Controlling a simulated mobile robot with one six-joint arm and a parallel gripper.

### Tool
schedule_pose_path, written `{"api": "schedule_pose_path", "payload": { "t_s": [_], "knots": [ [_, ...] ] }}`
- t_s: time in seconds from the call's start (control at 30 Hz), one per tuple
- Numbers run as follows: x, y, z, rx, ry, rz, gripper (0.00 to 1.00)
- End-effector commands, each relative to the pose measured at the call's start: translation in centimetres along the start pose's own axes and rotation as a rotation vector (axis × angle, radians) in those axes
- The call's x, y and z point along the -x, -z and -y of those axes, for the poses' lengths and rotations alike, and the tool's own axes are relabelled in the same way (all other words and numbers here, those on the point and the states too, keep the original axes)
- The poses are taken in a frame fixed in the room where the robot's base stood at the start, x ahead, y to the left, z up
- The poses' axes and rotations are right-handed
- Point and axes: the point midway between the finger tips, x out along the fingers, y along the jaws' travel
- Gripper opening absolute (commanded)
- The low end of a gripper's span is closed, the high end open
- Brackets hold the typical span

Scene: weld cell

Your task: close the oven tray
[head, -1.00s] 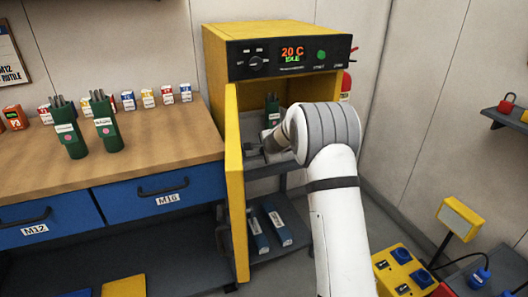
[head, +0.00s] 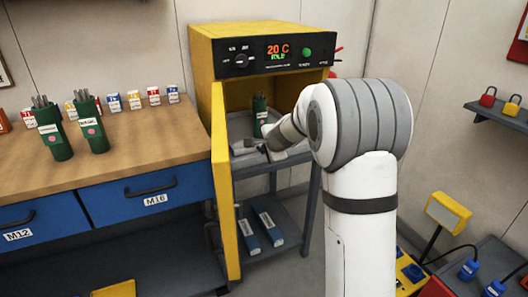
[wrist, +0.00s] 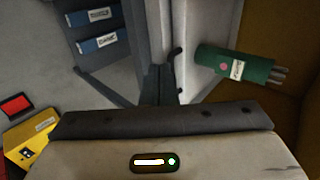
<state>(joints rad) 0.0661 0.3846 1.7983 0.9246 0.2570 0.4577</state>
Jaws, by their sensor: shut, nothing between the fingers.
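The yellow oven (head: 205,65) stands with its yellow door (head: 224,185) swung open at the left. Its grey tray (head: 238,127) is at the opening, with a green electrode canister (head: 260,115) upright on it. The tray also shows in the wrist view (wrist: 208,35), beside the canister (wrist: 235,65). My gripper (head: 268,152) is shut and empty at the tray's front, near a dark handle (wrist: 175,52). Its dark fingers also show in the wrist view (wrist: 160,85). I cannot tell whether they touch the tray. My arm hides the tray's right part.
A wooden bench (head: 130,140) with blue drawers is at the left, holding two green canisters (head: 52,135) and several small boxes. Blue packs (head: 268,225) lie on the shelf below the oven. A yellow lamp (head: 448,212) and padlocks (head: 512,105) are at the right.

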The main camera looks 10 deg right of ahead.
Motion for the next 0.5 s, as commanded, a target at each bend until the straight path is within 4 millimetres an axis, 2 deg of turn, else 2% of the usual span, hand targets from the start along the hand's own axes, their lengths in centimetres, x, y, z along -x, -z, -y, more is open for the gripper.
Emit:
{"api": "schedule_pose_path", "payload": {
  "t_s": [0.07,0.13,0.33,0.4,0.5],
  "knots": [
    [-0.2,1.4,-1.1,-0.004,-0.012,-0.047,0.00],
    [-0.6,3.7,-2.4,-0.006,-0.019,-0.124,0.00],
    [-1.1,11.8,-6.2,0.016,0.067,-0.384,0.00],
    [-1.2,13.5,-6.9,0.035,0.137,-0.428,0.00],
    [-1.2,14.5,-7.5,0.060,0.259,-0.429,0.00]
  ]
}}
